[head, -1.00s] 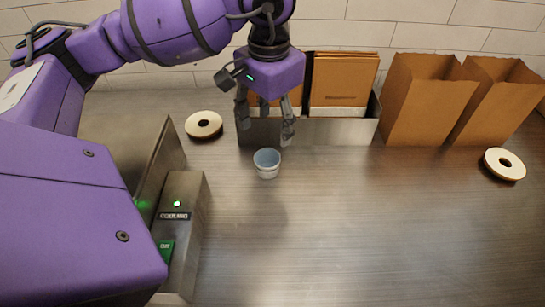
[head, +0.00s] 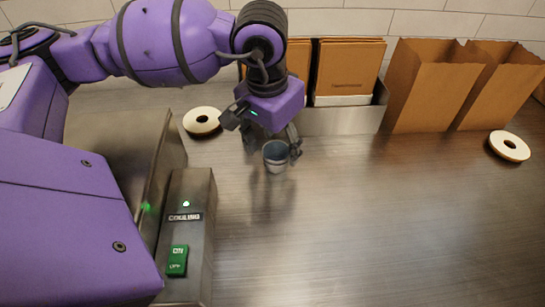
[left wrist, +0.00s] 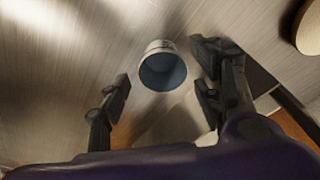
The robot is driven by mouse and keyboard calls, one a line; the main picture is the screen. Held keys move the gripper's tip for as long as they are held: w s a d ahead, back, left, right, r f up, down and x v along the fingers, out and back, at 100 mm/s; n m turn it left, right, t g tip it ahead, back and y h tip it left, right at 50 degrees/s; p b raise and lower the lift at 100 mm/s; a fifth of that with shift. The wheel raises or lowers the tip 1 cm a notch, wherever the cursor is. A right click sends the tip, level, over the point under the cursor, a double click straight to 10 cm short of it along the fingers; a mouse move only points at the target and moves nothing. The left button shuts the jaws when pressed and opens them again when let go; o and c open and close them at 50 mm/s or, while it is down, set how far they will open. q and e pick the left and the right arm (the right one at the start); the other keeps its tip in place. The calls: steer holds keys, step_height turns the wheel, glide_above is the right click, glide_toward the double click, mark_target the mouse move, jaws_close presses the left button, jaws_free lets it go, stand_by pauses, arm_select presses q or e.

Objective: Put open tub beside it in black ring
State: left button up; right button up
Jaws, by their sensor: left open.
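The open tub (head: 276,157) is a small pale cup with a blue-grey inside, upright on the metal counter. My left gripper (head: 272,144) is open and low behind the tub, with one finger on each side. In the left wrist view the tub (left wrist: 163,68) is between and just beyond the fingertips, with gaps on both sides. No plain black ring is clear to me. My right gripper is not in view.
A metal box (head: 185,225) with a green switch stands at left front. A metal holder (head: 345,121) with brown folders (head: 350,68) is behind the gripper. Brown paper bags (head: 425,90) stand at the back right. The counter's middle and right front are clear.

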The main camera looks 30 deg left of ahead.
arm_select(q)
steer(key=shift+w+f, duration=0.1)
steer(key=shift+f, duration=0.6)
steer(key=c, duration=0.9)
